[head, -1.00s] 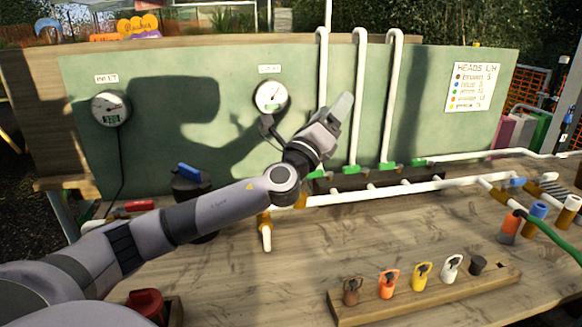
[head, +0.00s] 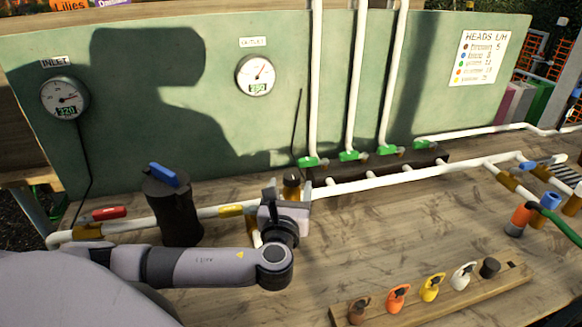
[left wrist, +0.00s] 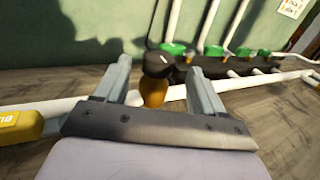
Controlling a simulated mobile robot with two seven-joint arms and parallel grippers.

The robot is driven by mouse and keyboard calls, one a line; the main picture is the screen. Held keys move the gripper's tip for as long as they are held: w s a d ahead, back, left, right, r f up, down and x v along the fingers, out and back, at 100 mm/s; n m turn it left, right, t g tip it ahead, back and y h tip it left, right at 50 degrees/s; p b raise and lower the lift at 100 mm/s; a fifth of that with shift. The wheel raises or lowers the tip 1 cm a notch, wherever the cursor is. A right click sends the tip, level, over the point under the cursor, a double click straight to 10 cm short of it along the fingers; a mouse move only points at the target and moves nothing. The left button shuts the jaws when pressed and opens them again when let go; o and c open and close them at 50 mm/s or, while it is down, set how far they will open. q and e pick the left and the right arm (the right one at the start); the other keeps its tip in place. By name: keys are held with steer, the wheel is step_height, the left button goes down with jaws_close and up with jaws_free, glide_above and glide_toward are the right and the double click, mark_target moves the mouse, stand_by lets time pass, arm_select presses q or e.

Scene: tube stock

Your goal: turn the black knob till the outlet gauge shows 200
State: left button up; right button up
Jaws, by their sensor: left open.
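The black knob (head: 291,178) tops a brass body on the white pipe, near the middle of the head view. In the left wrist view the knob (left wrist: 158,62) and its brass body (left wrist: 153,93) appear between my fingers. My left gripper (head: 286,190) is open, one finger to each side of the knob in the picture; I cannot tell whether either touches it. The outlet gauge (head: 255,75) hangs on the green board, and its small green display seems to read 250. My right gripper is out of view.
The inlet gauge (head: 64,98) shows about 320. A dark filter housing with a blue handle (head: 163,174) stands left of my gripper. Green-handled valves (head: 308,161) line the manifold behind. A wooden rack (head: 440,298) of coloured heads lies at front right.

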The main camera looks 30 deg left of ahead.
mark_target(293, 172)
arm_select(q)
steer(key=shift+p+x, duration=0.3)
steer(key=shift+x, duration=3.1)
steer(key=shift+s, duration=0.1)
steer(key=c, duration=1)
